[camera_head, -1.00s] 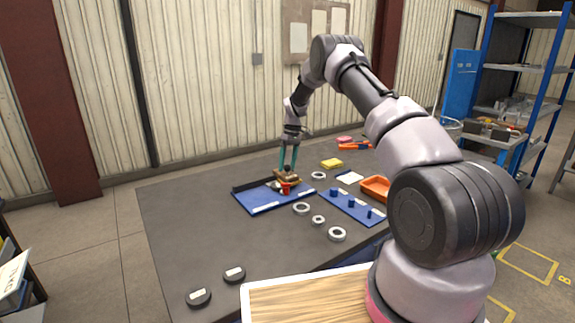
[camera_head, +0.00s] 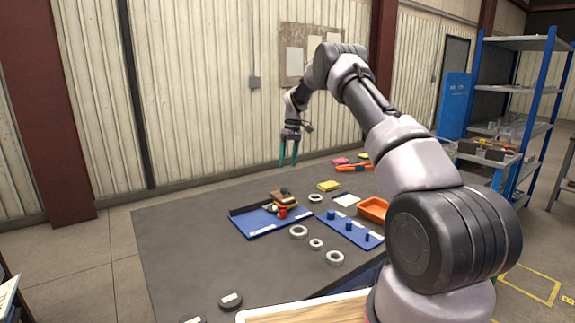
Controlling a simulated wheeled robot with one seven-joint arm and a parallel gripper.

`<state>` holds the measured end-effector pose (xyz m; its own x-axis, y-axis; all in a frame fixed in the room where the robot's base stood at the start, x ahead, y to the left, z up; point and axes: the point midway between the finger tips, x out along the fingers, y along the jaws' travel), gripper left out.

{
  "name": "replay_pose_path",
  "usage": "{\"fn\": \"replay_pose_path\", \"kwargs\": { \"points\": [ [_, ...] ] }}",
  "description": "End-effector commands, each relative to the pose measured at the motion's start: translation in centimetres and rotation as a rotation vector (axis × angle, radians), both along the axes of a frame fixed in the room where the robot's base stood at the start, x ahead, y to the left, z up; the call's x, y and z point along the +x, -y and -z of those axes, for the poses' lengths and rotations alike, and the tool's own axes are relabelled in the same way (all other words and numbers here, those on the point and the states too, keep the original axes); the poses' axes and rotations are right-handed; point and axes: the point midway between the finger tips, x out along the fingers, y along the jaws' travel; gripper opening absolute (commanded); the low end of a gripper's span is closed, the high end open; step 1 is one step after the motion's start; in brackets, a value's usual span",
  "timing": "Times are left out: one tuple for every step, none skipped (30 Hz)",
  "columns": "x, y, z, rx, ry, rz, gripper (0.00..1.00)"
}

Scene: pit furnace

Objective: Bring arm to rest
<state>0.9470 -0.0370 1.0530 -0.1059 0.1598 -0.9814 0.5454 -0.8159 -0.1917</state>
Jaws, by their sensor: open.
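My gripper (camera_head: 288,160) hangs above the back part of the dark table (camera_head: 190,250), fingers pointing down, open and empty. My arm is raised and bent, reaching from the right foreground toward the table. Below the gripper, a blue tray (camera_head: 255,229) holds a small pile of items (camera_head: 284,199), brown and dark, with a red piece (camera_head: 282,212) beside them. There is a clear gap between the fingertips and the pile.
A blue board with pegs (camera_head: 347,229), several grey rings (camera_head: 298,232), an orange bin (camera_head: 373,209) and a yellow block (camera_head: 328,186) lie to the right. A dark puck (camera_head: 230,300) sits at the front left. Blue shelving (camera_head: 530,90) stands at the right. The table's left part is clear.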

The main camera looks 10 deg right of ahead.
Motion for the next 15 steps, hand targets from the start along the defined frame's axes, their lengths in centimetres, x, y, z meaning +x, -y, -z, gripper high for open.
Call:
{"fn": "replay_pose_path", "kwargs": {
  "points": [
    [0.0, 0.0, 0.0, 0.000, 0.000, 0.000, 0.71],
    [0.0, 0.0, 0.0, 0.000, 0.000, 0.000, 0.71],
    [0.0, 0.0, 0.0, 0.000, 0.000, 0.000, 0.71],
    [0.0, 0.0, -0.1, 0.000, 0.001, 0.001, 0.71],
    [-0.1, 0.0, -0.4, 0.000, 0.003, 0.004, 0.71],
    [-0.2, 0.0, -1.0, -0.002, 0.008, 0.010, 0.71],
    [-0.3, 0.0, -1.7, -0.001, 0.014, 0.017, 0.71],
    [-0.5, 0.1, -2.4, -0.002, 0.020, 0.025, 0.71],
    [-0.9, 0.1, -3.8, -0.004, 0.031, 0.041, 0.71],
    [-1.3, 0.1, -5.0, -0.004, 0.040, 0.055, 0.71],
    [-1.8, 0.2, -6.3, -0.004, 0.051, 0.072, 0.71],
    [-2.5, 0.2, -8.2, -0.005, 0.065, 0.096, 0.71],
    [-3.2, 0.3, -9.6, -0.005, 0.078, 0.116, 0.71],
    [-3.9, 0.3, -11.0, -0.004, 0.089, 0.137, 0.71],
    [-5.0, 0.4, -12.9, -0.004, 0.106, 0.166, 0.71]
  ]
}}
